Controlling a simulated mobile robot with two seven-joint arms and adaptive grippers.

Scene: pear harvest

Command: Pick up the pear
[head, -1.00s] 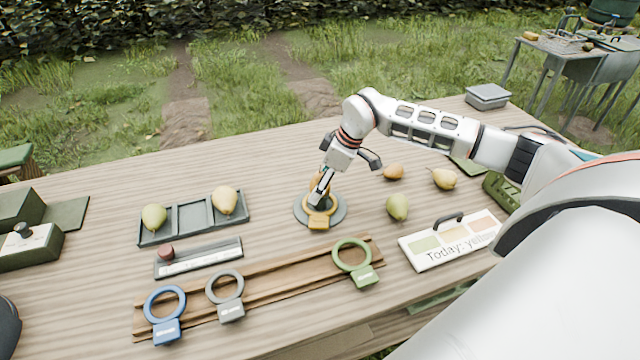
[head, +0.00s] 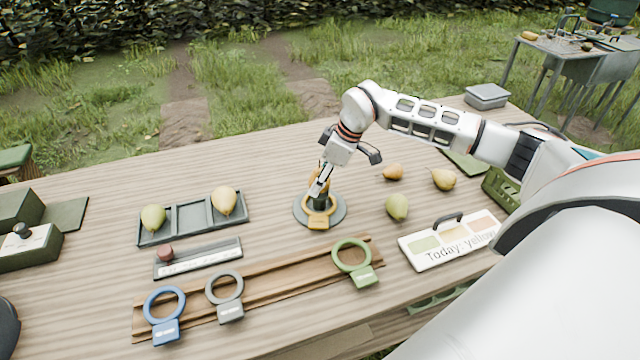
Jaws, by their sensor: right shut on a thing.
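My right gripper (head: 319,185) points down over a round grey stand (head: 340,212) that carries a yellow ring with a tag (head: 318,222). It is shut on an orange-yellow thing, apparently a pear (head: 325,178), mostly hidden by the fingers; whether it touches the stand I cannot tell. A green pear (head: 397,207), a yellowish pear (head: 444,179) and a small orange-brown pear (head: 393,172) lie on the table right of the gripper. My left gripper is not in view.
A wooden rail (head: 268,290) holds blue (head: 165,315), grey (head: 227,295) and green (head: 354,262) rings. A "Today: yellow" sign (head: 450,241) stands at right, near a green crate (head: 500,190). A grey box (head: 487,96) is at the back. The table's back left is clear.

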